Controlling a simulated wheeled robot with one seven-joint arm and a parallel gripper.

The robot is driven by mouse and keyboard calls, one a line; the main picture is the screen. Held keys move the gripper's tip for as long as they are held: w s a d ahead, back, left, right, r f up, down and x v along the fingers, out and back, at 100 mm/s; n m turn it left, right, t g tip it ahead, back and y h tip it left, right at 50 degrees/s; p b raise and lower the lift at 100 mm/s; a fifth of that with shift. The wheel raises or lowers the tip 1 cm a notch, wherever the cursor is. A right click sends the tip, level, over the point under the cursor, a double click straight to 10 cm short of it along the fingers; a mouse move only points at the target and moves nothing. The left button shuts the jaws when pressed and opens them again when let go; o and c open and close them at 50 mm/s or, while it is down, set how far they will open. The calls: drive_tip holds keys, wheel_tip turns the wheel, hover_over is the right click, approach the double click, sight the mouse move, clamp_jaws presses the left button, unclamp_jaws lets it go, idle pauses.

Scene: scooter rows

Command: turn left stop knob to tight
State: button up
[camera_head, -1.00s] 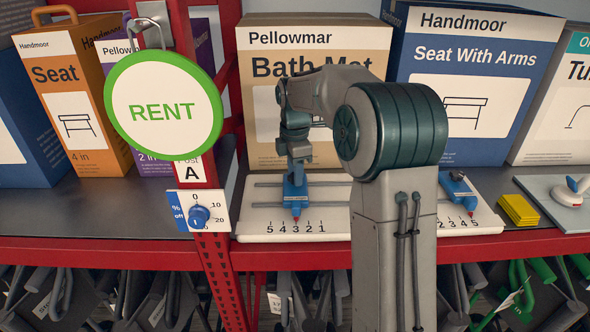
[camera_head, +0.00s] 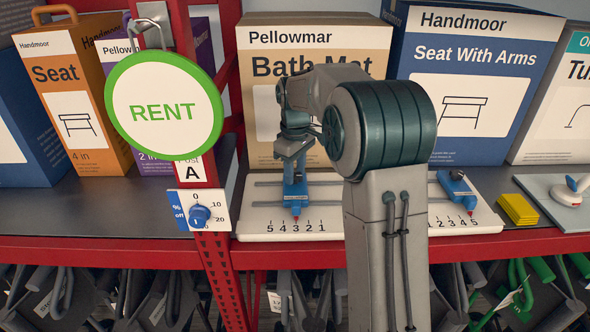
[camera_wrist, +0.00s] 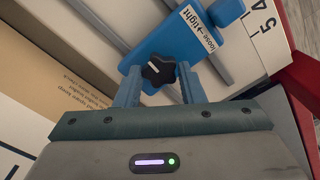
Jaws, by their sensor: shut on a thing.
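In the wrist view the blue stop (camera_wrist: 178,42) carries a label reading "loose→tight". Its black star-shaped knob (camera_wrist: 154,70) has a white mark on it. My gripper (camera_wrist: 158,78) has one blue finger on each side of the knob and is shut on it. In the head view my gripper (camera_head: 294,168) is above the stop and hides the knob.
The right stop (camera_head: 456,188) sits on the right rails of the white board (camera_head: 262,222). A blue dial (camera_head: 199,216) and a round RENT sign (camera_head: 163,105) are at the left. Boxes stand behind. Yellow pads (camera_head: 518,209) lie at the right.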

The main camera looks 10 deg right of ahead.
sight(295, 176)
drive_tip(key=m, duration=0.5)
drive_tip(key=shift+m, duration=0.3)
drive_tip(key=m, duration=0.5)
drive_tip(key=shift+m, duration=0.3)
drive_tip(key=o, duration=1)
drive_tip(key=shift+r, duration=0.15)
wheel_tip(295, 176, up, 14)
drive_tip(key=shift+f, duration=0.2)
